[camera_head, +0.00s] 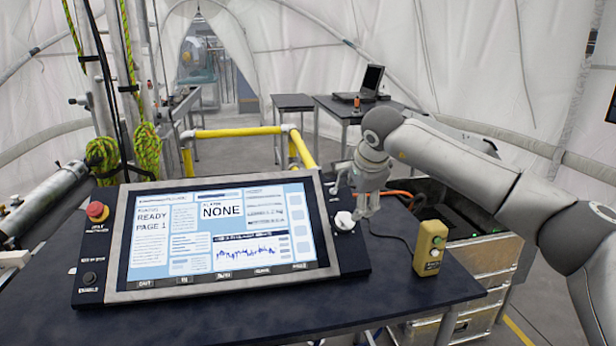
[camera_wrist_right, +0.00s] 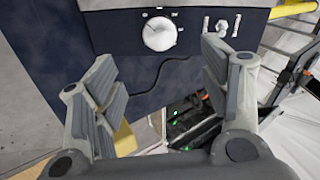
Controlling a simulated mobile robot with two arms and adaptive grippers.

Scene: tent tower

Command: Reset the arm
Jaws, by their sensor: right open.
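My right arm (camera_head: 465,170) reaches in from the right of the head view. Its gripper (camera_head: 366,207) points down beside the right edge of the control panel, close to a white knob (camera_head: 344,220). In the right wrist view the gripper (camera_wrist_right: 165,95) has its two fingers wide apart with nothing between them. The white dial knob (camera_wrist_right: 159,33) shows beyond the fingers, apart from them. The panel screen (camera_head: 218,232) reads READY, PAGE 1 and NONE. My left gripper is not in view.
A yellow button box (camera_head: 430,248) with a cable stands on the dark desk (camera_head: 390,290). A red emergency button (camera_head: 97,211) is at the panel's left. Metal cases (camera_head: 480,270) stand at the right. A yellow railing (camera_head: 235,132) and a laptop (camera_head: 370,82) on a table are behind.

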